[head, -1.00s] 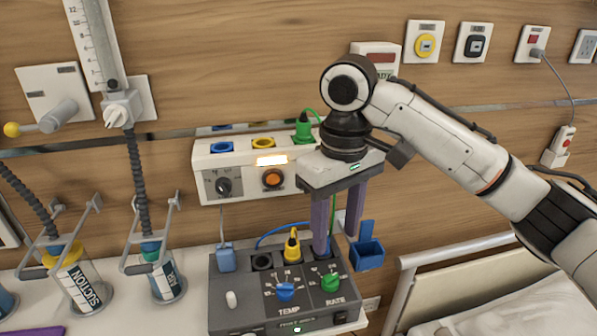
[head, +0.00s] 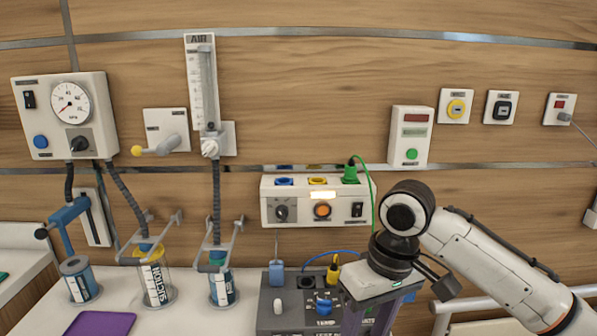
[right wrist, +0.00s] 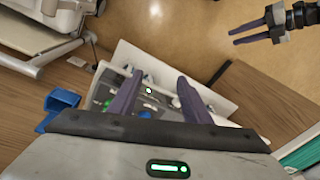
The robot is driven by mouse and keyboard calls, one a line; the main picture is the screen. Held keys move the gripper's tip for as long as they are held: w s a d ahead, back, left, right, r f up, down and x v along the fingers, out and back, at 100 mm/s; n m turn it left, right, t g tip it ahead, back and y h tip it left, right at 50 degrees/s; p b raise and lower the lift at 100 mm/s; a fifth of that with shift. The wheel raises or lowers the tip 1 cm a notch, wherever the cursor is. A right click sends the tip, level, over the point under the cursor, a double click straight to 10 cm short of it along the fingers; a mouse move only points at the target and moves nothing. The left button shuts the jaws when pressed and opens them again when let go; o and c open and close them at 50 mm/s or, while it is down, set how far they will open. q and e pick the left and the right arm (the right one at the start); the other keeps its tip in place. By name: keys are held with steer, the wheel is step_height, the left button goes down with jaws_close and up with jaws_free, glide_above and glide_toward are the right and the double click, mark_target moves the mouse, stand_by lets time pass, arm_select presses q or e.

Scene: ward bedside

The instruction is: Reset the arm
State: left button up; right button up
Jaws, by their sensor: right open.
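My right gripper (head: 377,316) comes in from the right in the head view, in front of the right part of a grey control box (head: 275,313). Its purple fingers point down and run out of the picture. In the right wrist view its two fingers (right wrist: 159,80) are wide apart with nothing held between them. The box shows below them there. My left gripper is outside the head view. It shows at the upper right of the right wrist view (right wrist: 250,33), over bare floor, with two purple fingers apart and nothing between them.
A white wall panel (head: 317,211) with a green plug (head: 350,174) and cord is just behind my right gripper. Suction canisters (head: 155,286) stand on the white counter at left, near a purple mat (head: 100,324). A bed rail is at right. A blue holder (right wrist: 62,99) is beside the box.

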steer(key=s+a+f+m+t+y, duration=0.1)
steer(key=a+f+y, duration=0.15)
steer(key=f, duration=0.35)
steer(key=s+a+f+t+y, duration=0.1)
steer(key=s+a+f, duration=0.15)
steer(key=f, duration=0.45)
steer(key=a+f+m+t+y, duration=0.1)
steer(key=a+f+t+y, duration=0.15)
steer(key=f, duration=0.35)
steer(key=s+d+f+t+h, duration=0.2)
steer(key=s+d+f, duration=0.4)
steer(key=s+d, duration=0.1)
steer(key=s+d+f+m+t+h, duration=0.1)
steer(key=s+d+f+h, duration=0.2)
steer(key=s+d+f, duration=0.3)
steer(key=s, duration=0.4)
steer(key=shift+s+d+f+t, duration=0.15)
steer(key=shift+d+f+t, duration=0.2)
